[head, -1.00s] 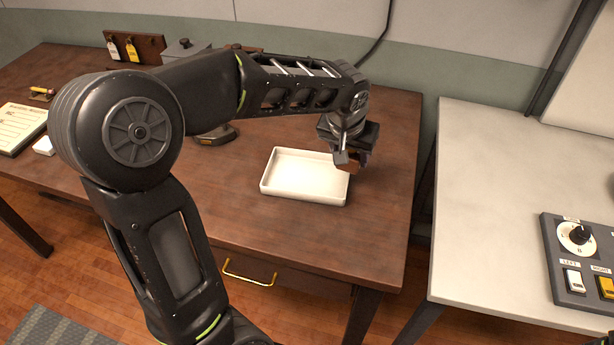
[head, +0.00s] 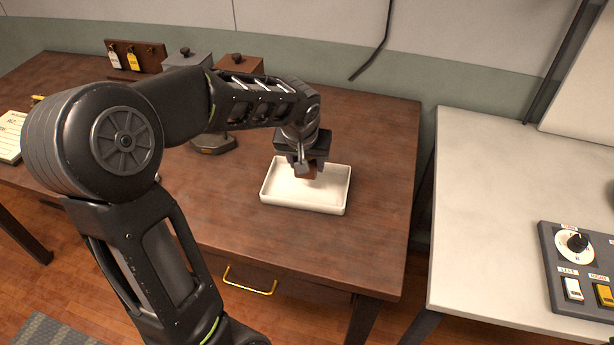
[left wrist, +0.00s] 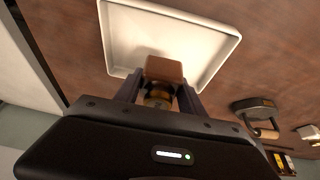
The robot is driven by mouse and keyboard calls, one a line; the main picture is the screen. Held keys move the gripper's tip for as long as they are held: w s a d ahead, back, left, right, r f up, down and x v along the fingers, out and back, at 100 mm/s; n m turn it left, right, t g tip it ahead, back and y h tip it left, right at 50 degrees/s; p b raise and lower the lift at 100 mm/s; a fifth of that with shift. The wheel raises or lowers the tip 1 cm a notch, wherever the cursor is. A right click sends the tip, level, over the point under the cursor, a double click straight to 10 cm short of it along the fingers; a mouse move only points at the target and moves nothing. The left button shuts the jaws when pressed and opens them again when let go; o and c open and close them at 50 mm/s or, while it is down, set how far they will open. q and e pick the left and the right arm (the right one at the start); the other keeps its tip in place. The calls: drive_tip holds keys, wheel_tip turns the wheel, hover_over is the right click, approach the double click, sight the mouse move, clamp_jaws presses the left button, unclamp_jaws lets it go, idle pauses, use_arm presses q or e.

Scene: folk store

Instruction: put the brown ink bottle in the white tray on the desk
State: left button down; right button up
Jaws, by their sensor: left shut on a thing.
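The brown ink bottle (head: 306,172) is held in my left gripper (head: 304,168), which is shut on it. In the left wrist view the bottle (left wrist: 163,70) shows between the fingers (left wrist: 160,95), its square brown body toward the tray and its yellowish neck nearer the palm. The white tray (head: 330,208) lies on the dark wooden desk (head: 240,215). In the head view the bottle is over the tray's inside, toward its back. The tray's rim (left wrist: 225,55) also shows beyond the bottle in the left wrist view. The exact height above the tray floor is hard to tell. My right gripper is out of view.
Behind my arm stand a grey box (head: 187,58) and a brown box (head: 238,65), both with knobs. A key rack (head: 135,55) is at the back left. A white table (head: 500,190) with a switch panel (head: 590,270) stands at the right.

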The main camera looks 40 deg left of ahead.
sight(307, 187)
use_arm(q)
drive_tip(key=shift+f, duration=0.5)
drive_tip(key=shift+f, duration=0.1)
drive_tip(key=shift+f, duration=1.8)
drive_tip(key=shift+f, duration=0.15)
drive_tip(key=c, duration=0.7)
unclamp_jaws()
